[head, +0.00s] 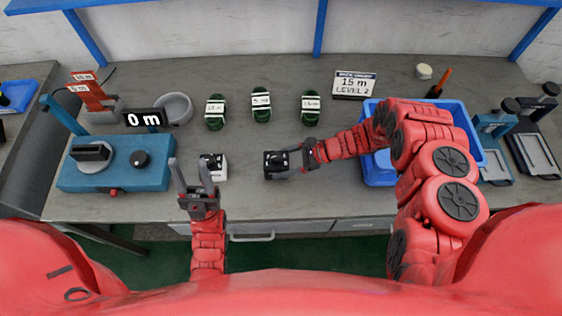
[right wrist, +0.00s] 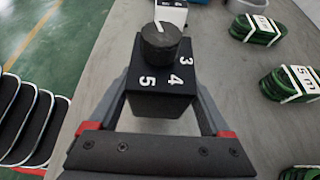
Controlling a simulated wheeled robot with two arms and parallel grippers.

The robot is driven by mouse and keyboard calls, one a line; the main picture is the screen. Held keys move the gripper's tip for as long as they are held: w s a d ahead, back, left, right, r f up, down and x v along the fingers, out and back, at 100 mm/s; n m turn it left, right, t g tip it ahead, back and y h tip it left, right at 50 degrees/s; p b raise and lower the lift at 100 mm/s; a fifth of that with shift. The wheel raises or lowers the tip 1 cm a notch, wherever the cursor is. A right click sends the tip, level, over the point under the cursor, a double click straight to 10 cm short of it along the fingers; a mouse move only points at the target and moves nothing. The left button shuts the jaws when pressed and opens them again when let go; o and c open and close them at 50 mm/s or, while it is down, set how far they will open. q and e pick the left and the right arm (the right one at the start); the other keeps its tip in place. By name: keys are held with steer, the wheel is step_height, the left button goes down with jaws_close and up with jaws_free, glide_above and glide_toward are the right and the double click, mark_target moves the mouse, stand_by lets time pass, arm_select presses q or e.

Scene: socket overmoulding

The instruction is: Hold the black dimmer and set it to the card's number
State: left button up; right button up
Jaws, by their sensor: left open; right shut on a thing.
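My right gripper (head: 290,163) is shut on the black dimmer (head: 274,172), a dark box with a round knob, near the table's front middle. In the right wrist view the black dimmer (right wrist: 160,103) sits between the fingers. Its knob (right wrist: 160,42) has a white mark pointing to the far side, away from the visible 3, 4 and 5; other numerals are hidden. The card (head: 354,86) at the back reads "15 m LEVEL 2". My left gripper (head: 189,166) is open and empty, left of the black dimmer, beside a white dimmer (head: 219,168).
A teal machine (head: 115,177) with a "0 m" display (head: 147,118) stands at the left. Several green cable coils (head: 262,106) lie behind the dimmers. A blue bin (head: 378,174) stands right, partly behind my right arm. Bare table lies between the dimmers and the coils.

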mark_target(281, 168)
steer(key=shift+f+b, duration=0.95)
steer(key=shift+f, duration=0.65)
steer(key=shift+f, duration=0.15)
